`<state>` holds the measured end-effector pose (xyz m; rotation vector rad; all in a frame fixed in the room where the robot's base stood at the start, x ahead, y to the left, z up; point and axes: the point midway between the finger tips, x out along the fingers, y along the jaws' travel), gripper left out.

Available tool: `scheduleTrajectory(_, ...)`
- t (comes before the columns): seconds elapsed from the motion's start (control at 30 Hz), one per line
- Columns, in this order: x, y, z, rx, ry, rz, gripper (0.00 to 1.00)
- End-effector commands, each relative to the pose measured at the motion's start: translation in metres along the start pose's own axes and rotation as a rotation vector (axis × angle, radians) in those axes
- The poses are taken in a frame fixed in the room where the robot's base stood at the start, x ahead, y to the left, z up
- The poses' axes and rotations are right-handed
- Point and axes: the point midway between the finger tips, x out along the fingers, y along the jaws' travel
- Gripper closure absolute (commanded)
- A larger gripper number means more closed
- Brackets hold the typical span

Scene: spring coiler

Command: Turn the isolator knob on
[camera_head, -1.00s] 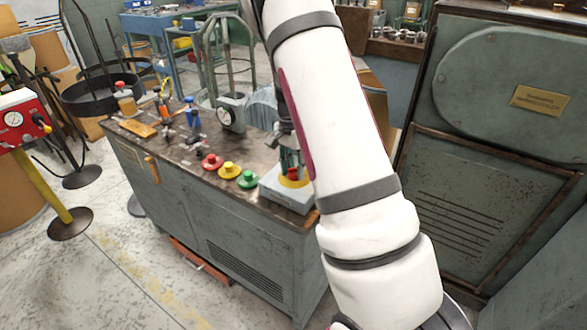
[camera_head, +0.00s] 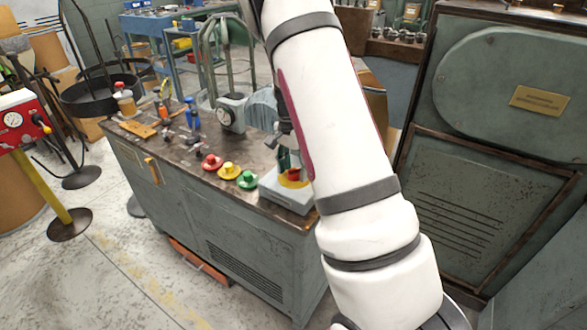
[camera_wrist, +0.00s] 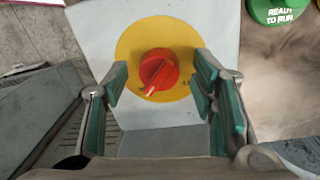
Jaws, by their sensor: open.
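The isolator knob (camera_wrist: 158,71) is red with a pale pointer line and sits on a yellow disc (camera_wrist: 185,35) on a light grey box. In the wrist view its pointer aims down and slightly left. My gripper (camera_wrist: 160,85) is open, with one green-padded finger on each side of the knob and a gap on both sides. In the head view the grey box (camera_head: 288,196) stands at the right end of the bench, and the knob (camera_head: 293,175) is partly hidden by my gripper and arm.
Red (camera_head: 212,162), yellow (camera_head: 229,171) and green (camera_head: 247,180) buttons stand in a row left of the box on the bench (camera_head: 200,182). The green one reads "READY TO RUN" in the wrist view (camera_wrist: 280,12). A large green machine cabinet (camera_head: 480,150) stands at right.

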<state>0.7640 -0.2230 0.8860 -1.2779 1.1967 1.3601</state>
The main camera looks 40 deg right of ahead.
Motion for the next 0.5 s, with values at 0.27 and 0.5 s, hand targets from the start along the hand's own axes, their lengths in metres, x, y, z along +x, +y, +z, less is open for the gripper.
scheduleTrajectory(0.27,-0.041,-0.001,-0.001,-0.001,0.003,-0.005,0.48)
scheduleTrajectory(0.5,-0.089,-0.001,0.0,0.0,0.002,-0.003,0.48)
